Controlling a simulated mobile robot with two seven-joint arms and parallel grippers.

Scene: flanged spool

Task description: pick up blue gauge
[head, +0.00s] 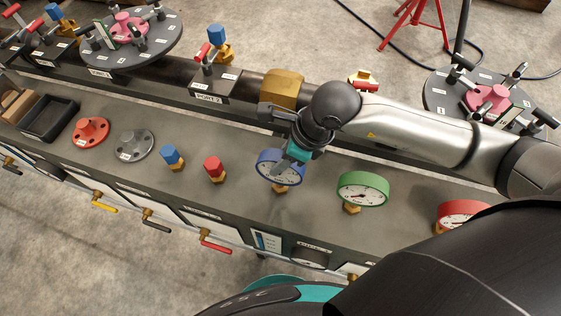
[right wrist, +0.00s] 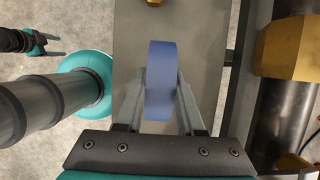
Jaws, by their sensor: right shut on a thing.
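The blue gauge (head: 267,168) is a round dial with a blue rim and a brass fitting below, on the grey bench in the head view. My right gripper (head: 290,158) comes down over it and is shut on its rim. In the right wrist view the blue gauge (right wrist: 161,75) is edge-on between the two fingers of my right gripper (right wrist: 162,100). I cannot tell whether its fitting touches the bench. My left gripper (right wrist: 38,42) seems to show small at the upper left of the wrist view; its fingers are too small to read.
A green gauge (head: 362,190) and a red gauge (head: 460,212) stand to the right. Red (head: 215,168) and blue (head: 172,157) capped fittings stand to the left. A dark pipe with a brass collar (head: 283,88) runs behind. Bare bench lies between the red fitting and blue gauge.

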